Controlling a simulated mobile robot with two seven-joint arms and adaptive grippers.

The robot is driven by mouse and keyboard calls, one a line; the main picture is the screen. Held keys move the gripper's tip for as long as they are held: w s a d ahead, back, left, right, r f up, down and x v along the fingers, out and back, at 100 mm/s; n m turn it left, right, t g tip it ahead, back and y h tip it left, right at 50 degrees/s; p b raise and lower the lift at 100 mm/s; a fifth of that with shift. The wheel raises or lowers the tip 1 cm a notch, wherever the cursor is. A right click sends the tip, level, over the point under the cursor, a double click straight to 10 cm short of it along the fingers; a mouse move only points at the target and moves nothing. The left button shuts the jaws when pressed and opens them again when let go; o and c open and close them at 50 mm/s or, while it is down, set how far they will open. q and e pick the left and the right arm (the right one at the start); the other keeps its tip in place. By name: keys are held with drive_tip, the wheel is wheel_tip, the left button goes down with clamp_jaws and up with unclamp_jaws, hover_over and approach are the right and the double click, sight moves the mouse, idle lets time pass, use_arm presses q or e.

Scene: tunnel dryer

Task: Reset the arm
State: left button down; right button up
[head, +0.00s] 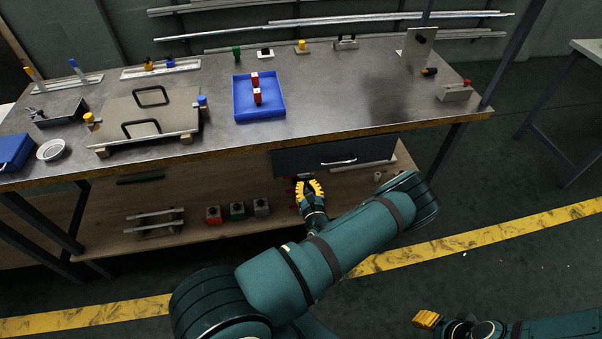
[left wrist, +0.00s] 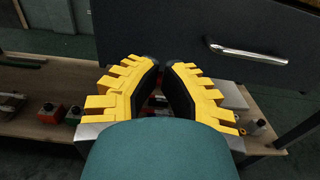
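My left gripper (head: 309,182) is in front of the workbench, just below and before its drawer (head: 338,157). Its yellow fingers also show in the left wrist view (left wrist: 160,66), with a gap between them and nothing held. They stand before the lower shelf, to the left of the drawer handle (left wrist: 246,50). My left arm reaches across the middle of the head view. My right gripper (head: 427,319) is low at the right over the floor. Its yellow fingers are seen from the side, so its opening is unclear.
The bench top (head: 330,95) carries a blue tray (head: 261,113) with red blocks and a plate with two black handles (head: 160,115). The lower shelf (head: 115,210) holds several small blocks. The drawer is shut. The floor right of the bench is largely clear.

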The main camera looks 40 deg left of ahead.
use_arm(q)
drive_tip(key=s+d+f+n+g+h, duration=0.2)
drive_tip(key=s+d+n+g, duration=0.1)
drive_tip(key=s+n+g, duration=0.4)
drive_tip(key=s+d+f+n+g+h, duration=0.15)
drive_tip(key=s+d+g, duration=0.3)
drive_tip(key=s, duration=0.55)
drive_tip(key=s+d+f+n+g+h, duration=0.1)
drive_tip(key=s+d+n+g+h, duration=0.2)
drive_tip(key=s+n+g, duration=0.4)
drive_tip(key=s+d+r+n+t+h, duration=0.15)
drive_tip(key=d+n+h, duration=0.35)
drive_tip(key=d+h, duration=0.65)
drive_tip(key=w+d+r+n+t, duration=0.6)
drive_tip(key=w+d+t, duration=0.1)
drive_tip(key=w, duration=0.3)
drive_tip(key=shift+w+r+n+t, duration=0.3)
drive_tip(key=shift+w+n, duration=0.05)
drive_tip(key=shift+d, duration=0.1)
